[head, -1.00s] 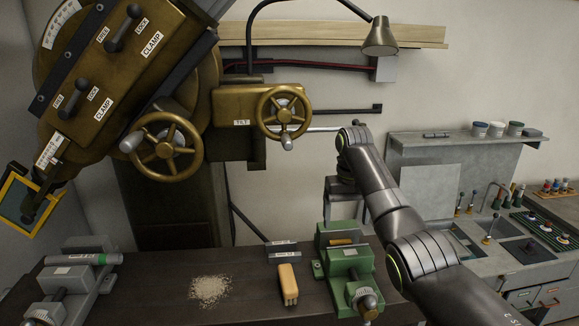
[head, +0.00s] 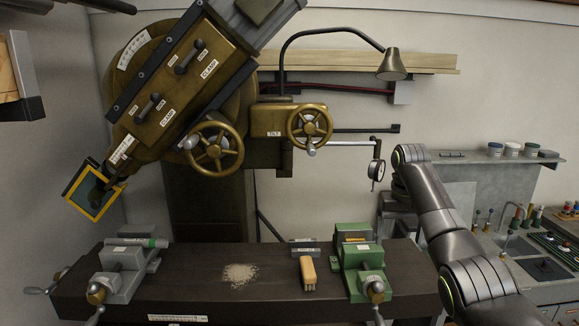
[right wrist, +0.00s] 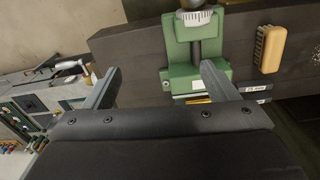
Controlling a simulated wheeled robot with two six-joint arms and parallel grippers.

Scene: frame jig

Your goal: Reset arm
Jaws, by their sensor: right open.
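The brass-coloured machine head (head: 185,90) hangs tilted at upper left in the head view. It carries two CLAMP levers, an upper (head: 190,57) and a lower (head: 150,107), each between lettered plates too small to read surely. A handwheel (head: 217,147) sits below them, and a TILT handwheel (head: 310,126) is to its right. A dial gauge (head: 377,171) hangs from a rod right of that wheel. My right gripper (right wrist: 160,70) is open and empty, its fingers spread in the right wrist view. In the head view my right arm mostly hides it. My left gripper is out of view.
The dark bench (head: 200,295) bears a grey vise (head: 122,262), a green vise (head: 362,268), a brush (head: 307,272) and a pile of chips (head: 240,274). The green vise also shows in the right wrist view (right wrist: 195,50). A lamp (head: 391,65) hangs above; a grey console stands right.

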